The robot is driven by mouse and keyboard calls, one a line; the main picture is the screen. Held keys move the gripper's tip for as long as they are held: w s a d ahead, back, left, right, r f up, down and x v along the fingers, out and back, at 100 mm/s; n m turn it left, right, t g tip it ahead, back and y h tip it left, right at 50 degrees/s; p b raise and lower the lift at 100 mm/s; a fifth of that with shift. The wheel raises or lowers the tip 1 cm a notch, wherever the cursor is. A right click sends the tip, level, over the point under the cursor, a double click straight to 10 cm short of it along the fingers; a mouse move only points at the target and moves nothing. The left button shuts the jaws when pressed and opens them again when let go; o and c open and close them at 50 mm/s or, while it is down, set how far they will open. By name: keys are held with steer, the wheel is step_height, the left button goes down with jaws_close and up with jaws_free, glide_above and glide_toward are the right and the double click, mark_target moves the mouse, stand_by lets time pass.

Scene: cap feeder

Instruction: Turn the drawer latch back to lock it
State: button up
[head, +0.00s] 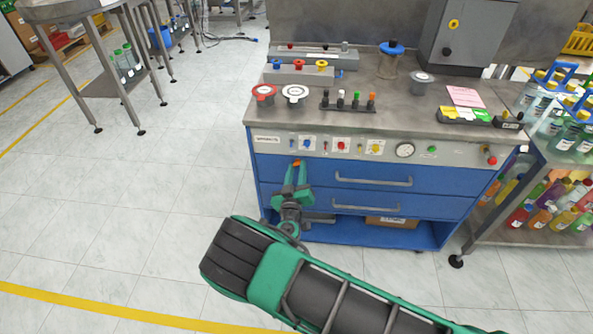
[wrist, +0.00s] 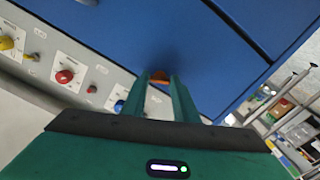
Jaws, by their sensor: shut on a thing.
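The orange drawer latch (head: 297,162) is at the upper left of the blue top drawer (head: 350,167), just under the control panel. My gripper (head: 297,168) is at the latch, its two green fingers pointing at the drawer front. In the wrist view my gripper (wrist: 160,80) is shut on the latch (wrist: 159,75), which shows as a small orange piece between the fingertips. Most of the latch is hidden by the fingers, so its exact angle is unclear. The top drawer looks closed, with its bar handle (head: 372,181) to the right of my gripper.
A control panel (head: 270,140) with coloured knobs and a gauge (head: 404,150) runs above the drawers. A second drawer (head: 420,206) and an open shelf (head: 345,231) lie below. A bottle rack (head: 535,215) stands close on the right.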

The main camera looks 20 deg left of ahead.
steer(key=shift+s+a+n, duration=0.1)
steer(key=shift+n, duration=3.1)
steer(key=shift+s+a+n, duration=0.1)
steer(key=shift+n, duration=3.1)
steer(key=shift+f, duration=0.1)
steer(key=o, duration=1.1)
steer(key=shift+c, duration=0.2)
steer(key=shift+w, duration=0.1)
steer(key=shift+d, duration=0.1)
steer(key=v, duration=1)
steer(key=shift+s, duration=0.3)
